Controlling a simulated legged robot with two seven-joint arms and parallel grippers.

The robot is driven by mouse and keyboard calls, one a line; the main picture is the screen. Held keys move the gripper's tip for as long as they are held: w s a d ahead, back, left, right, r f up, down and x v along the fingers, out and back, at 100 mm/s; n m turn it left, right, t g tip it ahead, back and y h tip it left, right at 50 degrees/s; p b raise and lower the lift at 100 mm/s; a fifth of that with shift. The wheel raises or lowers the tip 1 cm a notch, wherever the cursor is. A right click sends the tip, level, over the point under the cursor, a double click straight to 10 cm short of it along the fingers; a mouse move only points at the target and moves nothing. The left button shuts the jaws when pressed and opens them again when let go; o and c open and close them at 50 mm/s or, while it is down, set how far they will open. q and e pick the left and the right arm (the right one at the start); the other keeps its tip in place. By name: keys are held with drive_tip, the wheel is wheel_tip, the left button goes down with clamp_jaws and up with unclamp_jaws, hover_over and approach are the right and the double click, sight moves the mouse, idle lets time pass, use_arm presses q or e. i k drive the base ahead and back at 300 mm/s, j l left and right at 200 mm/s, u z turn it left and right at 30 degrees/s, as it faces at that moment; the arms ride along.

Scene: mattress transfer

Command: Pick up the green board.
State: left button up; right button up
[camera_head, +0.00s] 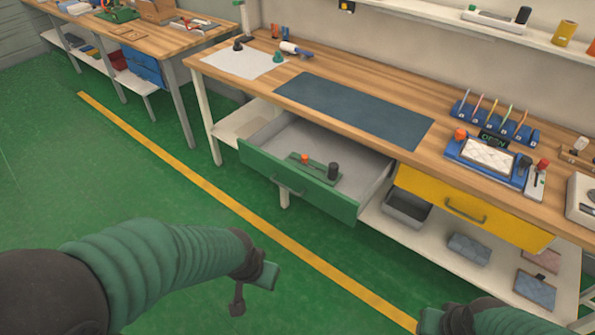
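A small green board (322,176) with an orange knob and a black cylindrical knob on it lies inside the open green-fronted drawer (297,184) of the workbench. My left gripper (252,288) is at the end of the green-sleeved arm at the lower left. It is over the floor in the picture, below and apart from the drawer, and its finger opening is not clear. My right gripper (432,320) is only partly in view at the bottom edge, and its fingers cannot be made out. Nothing can be seen held in either gripper.
The wooden workbench (262,92) carries a dark mat (352,108), a white sheet (236,63) and a blue device (488,160). A yellow drawer (468,208) is shut, right of the open one. The green floor in front is clear.

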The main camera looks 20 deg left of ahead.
sight(330, 176)
drive_tip(key=i+j+u, duration=0.15)
drive_tip(key=i+j, duration=0.4)
drive_tip(key=i+j+u, duration=0.1)
drive_tip(key=i+j, duration=0.35)
drive_tip(key=i, duration=0.2)
drive_tip(key=i+j+u, duration=0.15)
drive_tip(key=i+j, duration=0.3)
drive_tip(key=i, duration=0.15)
